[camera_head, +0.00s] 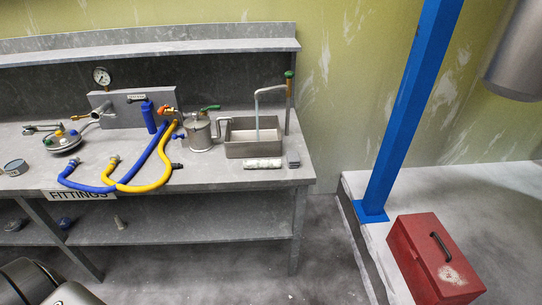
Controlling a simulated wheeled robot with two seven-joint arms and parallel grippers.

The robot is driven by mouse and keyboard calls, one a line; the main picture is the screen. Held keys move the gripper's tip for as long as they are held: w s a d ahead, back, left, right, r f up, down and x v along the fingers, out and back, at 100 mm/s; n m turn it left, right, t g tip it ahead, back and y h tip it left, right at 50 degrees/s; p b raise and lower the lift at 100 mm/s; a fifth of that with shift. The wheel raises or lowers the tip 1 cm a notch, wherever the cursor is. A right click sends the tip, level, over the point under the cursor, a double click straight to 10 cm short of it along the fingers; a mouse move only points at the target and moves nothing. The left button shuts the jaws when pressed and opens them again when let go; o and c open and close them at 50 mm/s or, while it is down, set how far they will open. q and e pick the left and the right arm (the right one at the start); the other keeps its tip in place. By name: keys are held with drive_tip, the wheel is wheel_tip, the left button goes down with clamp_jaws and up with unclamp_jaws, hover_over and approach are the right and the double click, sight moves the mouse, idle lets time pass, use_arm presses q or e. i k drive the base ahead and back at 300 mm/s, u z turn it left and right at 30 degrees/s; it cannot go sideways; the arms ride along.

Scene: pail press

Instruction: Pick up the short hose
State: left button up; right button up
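Two hoses lie on the workbench in the head view. A blue hose (88,187) curves along the front of the bench and up toward the grey block at the back. A yellow hose (148,187) loops beside it and crosses it near the front edge. I cannot tell which of the two is the short hose. A brass-coloured end fitting (115,159) shows at the yellow hose's left end. Neither of my grippers can be made out in this view.
A grey block (130,108) with a gauge (102,77) stands behind the hoses. A metal can (199,132) and a sink tray (253,151) stand to the right. A blue post (408,105) and red toolbox (434,262) are further right. The floor before the bench is clear.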

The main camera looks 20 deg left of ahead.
sight(250, 164)
drive_tip(key=z, duration=2.7)
drive_tip(key=k, duration=2.1)
drive_tip(key=u, duration=1.2)
